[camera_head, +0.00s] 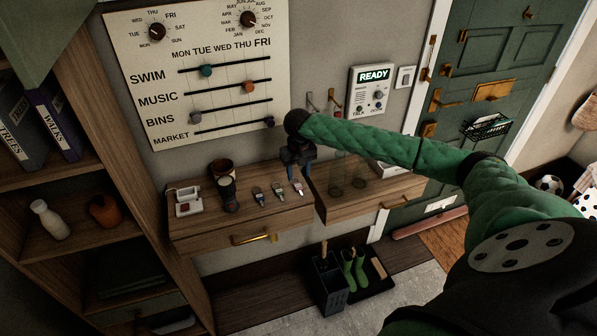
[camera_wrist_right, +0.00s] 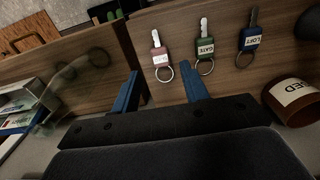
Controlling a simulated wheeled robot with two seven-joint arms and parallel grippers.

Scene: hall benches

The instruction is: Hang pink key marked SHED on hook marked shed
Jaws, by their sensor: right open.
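The pink key (camera_wrist_right: 159,57) lies on the wooden shelf top (camera_wrist_right: 185,25). Its tag lettering is too small to read surely. In the head view the pink key (camera_head: 298,188) is the rightmost of three keys. My right gripper (camera_head: 299,160) is above it, pointing down. In the wrist view the open fingers of my right gripper (camera_wrist_right: 161,88) straddle the line of the pink key's ring, with nothing held. Wall hooks (camera_head: 321,101) are above the shelf, behind my right arm; their labels are not readable. My left gripper is not in view.
A green key (camera_wrist_right: 205,47) marked GATE and a blue key (camera_wrist_right: 249,40) marked LOFT lie beside the pink one. A brown labelled pot (camera_wrist_right: 294,99) and a torch (camera_head: 228,193) stand nearby. Clear glasses (camera_head: 337,176) stand on the right part. An intercom (camera_head: 371,91) is on the wall.

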